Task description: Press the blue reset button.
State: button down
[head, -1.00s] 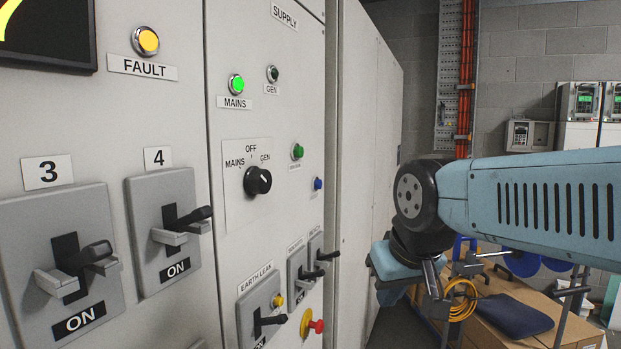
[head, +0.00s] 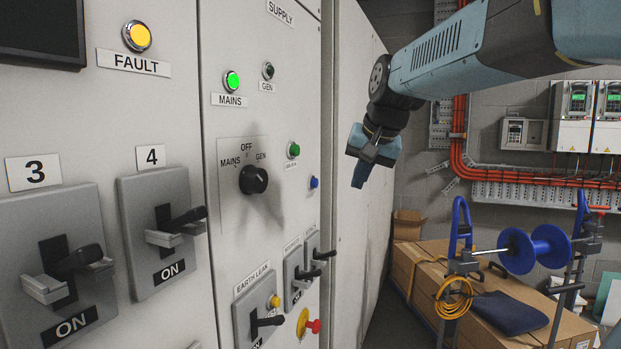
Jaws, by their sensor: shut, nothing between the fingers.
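The blue button (head: 314,182) is a small round button on the grey supply panel, near its right edge, below and right of a green button (head: 293,150). Any label under it is too small to read. My gripper (head: 359,178) is to the right of the blue button in the picture, pointing down and shut with nothing in it. It is apart from the button. The exact depth between them is hard to tell.
Left of the blue button is a black rotary switch (head: 253,180). Below are levers (head: 313,257) and a red and yellow emergency stop (head: 309,324).

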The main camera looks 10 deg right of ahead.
aim_at(315, 183)
jog(key=w+d+r+m, duration=0.1)
jog(key=w+r, duration=0.4)
jog(key=w, duration=0.5)
jog(key=shift+w+d+m+t, duration=0.2)
jog(key=shift+d+m+t, duration=0.15)
jog(key=shift+m, duration=0.25)
jog(key=w+a+f, duration=0.4)
jog(key=w+f, duration=0.4)
jog(key=shift+a+f, duration=0.15)
